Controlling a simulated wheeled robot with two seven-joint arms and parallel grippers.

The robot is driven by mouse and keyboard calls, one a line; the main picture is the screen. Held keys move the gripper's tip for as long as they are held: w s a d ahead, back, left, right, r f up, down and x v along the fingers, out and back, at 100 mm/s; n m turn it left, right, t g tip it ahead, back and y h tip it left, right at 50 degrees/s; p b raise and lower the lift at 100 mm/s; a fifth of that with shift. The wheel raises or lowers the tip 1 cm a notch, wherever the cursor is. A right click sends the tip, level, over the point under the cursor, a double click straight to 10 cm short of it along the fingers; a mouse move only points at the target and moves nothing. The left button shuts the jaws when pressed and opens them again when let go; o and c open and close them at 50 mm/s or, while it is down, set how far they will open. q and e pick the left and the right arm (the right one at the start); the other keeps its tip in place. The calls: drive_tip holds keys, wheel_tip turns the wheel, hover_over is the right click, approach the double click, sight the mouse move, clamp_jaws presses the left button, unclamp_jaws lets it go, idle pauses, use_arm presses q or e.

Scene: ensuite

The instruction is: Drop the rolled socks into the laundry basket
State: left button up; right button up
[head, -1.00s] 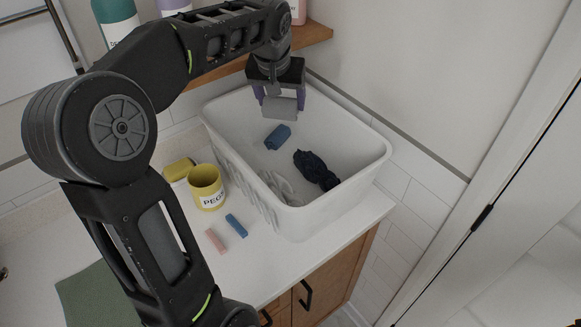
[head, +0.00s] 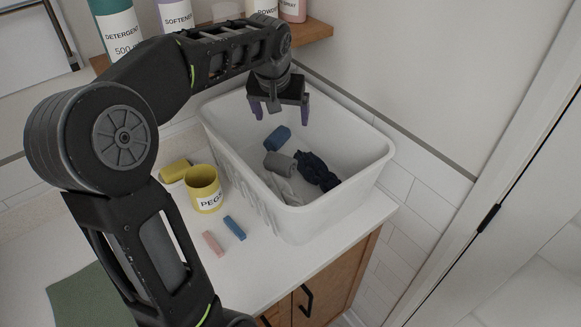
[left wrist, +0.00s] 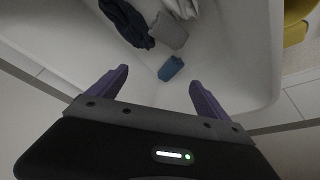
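The white laundry basket (head: 343,190) stands on the counter against the wall. Inside it lie a grey rolled pair of socks (head: 279,162), a blue roll (head: 277,138), a dark navy crumpled cloth (head: 316,171) and a light grey cloth (head: 284,188). My left gripper (head: 279,113) hangs over the back part of the basket, open and empty. In the left wrist view, its purple fingers (left wrist: 157,88) are spread wide, and the grey roll (left wrist: 168,31) and blue roll (left wrist: 171,68) lie on the basket floor beyond them. My right gripper is not in view.
A yellow pegs cup (head: 204,190), a yellow block (head: 175,171), a blue peg (head: 235,228) and a pink peg (head: 213,243) are left of the basket. A wooden shelf (head: 312,32) with bottles is above. A green cloth (head: 88,298) lies at lower left.

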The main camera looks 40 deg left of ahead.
use_arm(q)
drive_tip(key=shift+o, duration=0.8)
drive_tip(key=shift+r, duration=0.15)
drive_tip(key=b+v, duration=0.1)
drive_tip(key=v, duration=0.6)
drive_tip(key=shift+s+r, duration=0.15)
drive_tip(key=shift+r, duration=0.1)
drive_tip(key=shift+d, duration=0.1)
